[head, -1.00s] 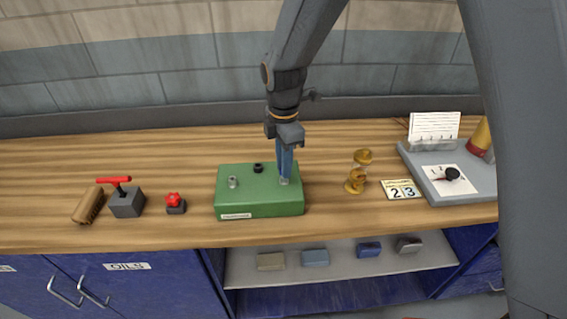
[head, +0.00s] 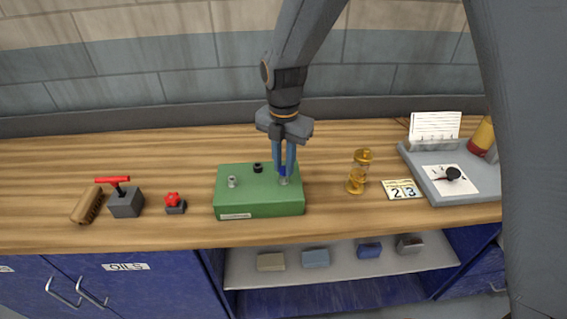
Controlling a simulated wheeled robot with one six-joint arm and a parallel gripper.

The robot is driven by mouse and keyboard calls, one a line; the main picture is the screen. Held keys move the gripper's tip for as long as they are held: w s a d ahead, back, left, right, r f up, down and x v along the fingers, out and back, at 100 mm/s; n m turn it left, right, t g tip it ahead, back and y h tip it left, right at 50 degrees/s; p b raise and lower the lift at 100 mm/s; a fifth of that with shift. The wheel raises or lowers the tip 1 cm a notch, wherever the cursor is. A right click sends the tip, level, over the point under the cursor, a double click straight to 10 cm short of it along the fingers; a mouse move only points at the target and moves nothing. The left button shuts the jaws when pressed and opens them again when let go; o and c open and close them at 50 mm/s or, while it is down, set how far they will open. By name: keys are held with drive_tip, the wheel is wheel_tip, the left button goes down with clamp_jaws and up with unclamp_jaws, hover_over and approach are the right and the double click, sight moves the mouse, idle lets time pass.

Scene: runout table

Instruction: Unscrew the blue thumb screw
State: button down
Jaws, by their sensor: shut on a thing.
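The green box (head: 260,197) stands on the wooden table, with a white label on its front. A silver screw (head: 232,182) stands at its left and a black knob (head: 258,167) stands behind the middle. The blue thumb screw (head: 283,170) is at the box's right, on a silver post or collar, and shows between my fingers. My gripper (head: 284,172) points down over the box's right part and is shut on the blue thumb screw. The fingers partly hide the screw, and I cannot tell how far it is threaded in.
Left of the box are a red valve knob (head: 173,203), a grey block with a red T-handle (head: 126,202) and a brown brush-like block (head: 87,205). Bare table surrounds the box.

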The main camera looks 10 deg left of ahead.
drive_tip(key=shift+n, duration=0.8)
drive_tip(key=shift+n, duration=1.1)
drive_tip(key=c, duration=1.7)
unclamp_jaws()
